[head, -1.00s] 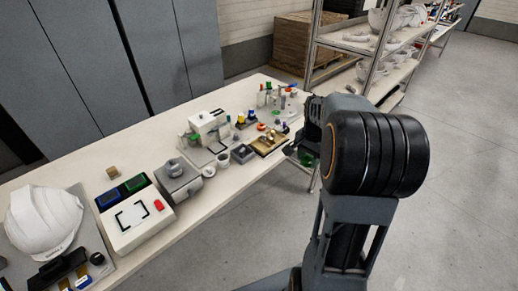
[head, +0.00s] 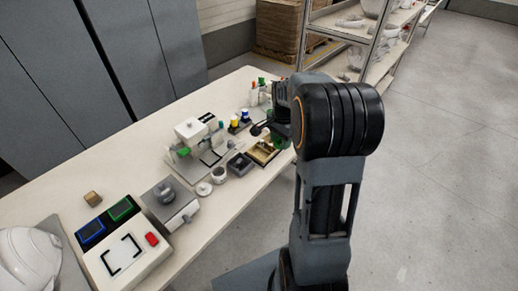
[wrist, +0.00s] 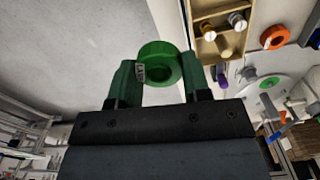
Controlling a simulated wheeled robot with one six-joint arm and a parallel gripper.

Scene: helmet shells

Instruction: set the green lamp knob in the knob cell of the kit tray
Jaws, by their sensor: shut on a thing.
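The green lamp knob (wrist: 158,62) is a thick round ring with a small pale label on its side. In the wrist view it sits between the two green fingers of my gripper (wrist: 159,75), which is shut on it. The tan kit tray (wrist: 193,22) lies at the upper right of that view, to the right of the knob and apart from it. The tray holds white-capped and brass-coloured parts. In the head view my gripper (head: 270,128) is above the tray (head: 262,158) and partly hides it. Which compartment is the knob cell I cannot tell.
An orange ring (wrist: 274,37) lies on the white table beside the tray. Bare floor (head: 440,150) lies right of the table.

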